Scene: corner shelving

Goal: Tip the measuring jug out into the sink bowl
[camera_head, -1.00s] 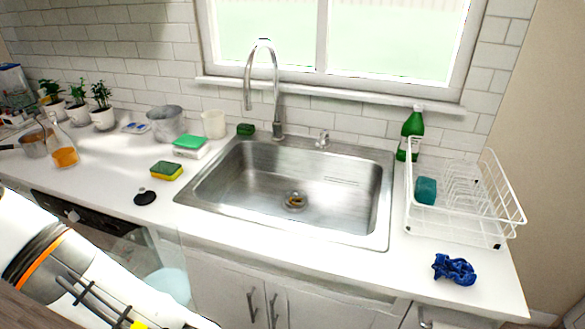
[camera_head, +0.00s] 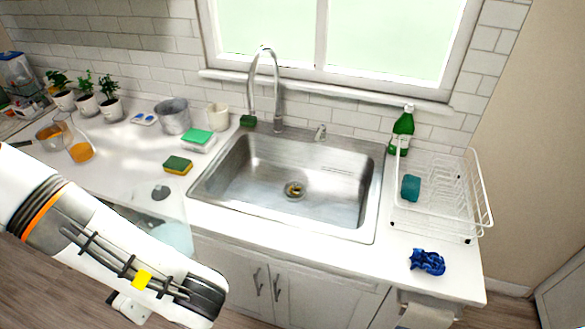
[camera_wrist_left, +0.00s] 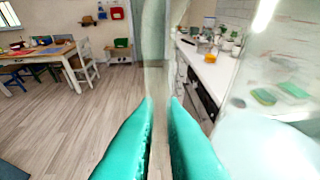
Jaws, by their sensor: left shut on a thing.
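The clear measuring jug (camera_head: 168,212) hangs in front of the counter edge, left of the sink, with pale blue liquid low inside. It looks roughly upright. In the left wrist view the see-through jug (camera_wrist_left: 268,75) fills the right side. My left gripper's teal fingers (camera_wrist_left: 160,115) are shut on its upright handle. In the head view my left forearm hides that gripper. The steel sink bowl (camera_head: 330,200) lies to the right of the jug, with a drain at its bottom. My right gripper is not in view.
The tap (camera_head: 277,90) arches behind the sink. A yellow-green sponge (camera_head: 178,165) and a dark round stopper (camera_head: 160,192) lie left of the sink. A dish rack (camera_head: 440,205), green bottle (camera_head: 402,132) and blue cloth (camera_head: 427,262) are on the right. The bowl's middle is clear.

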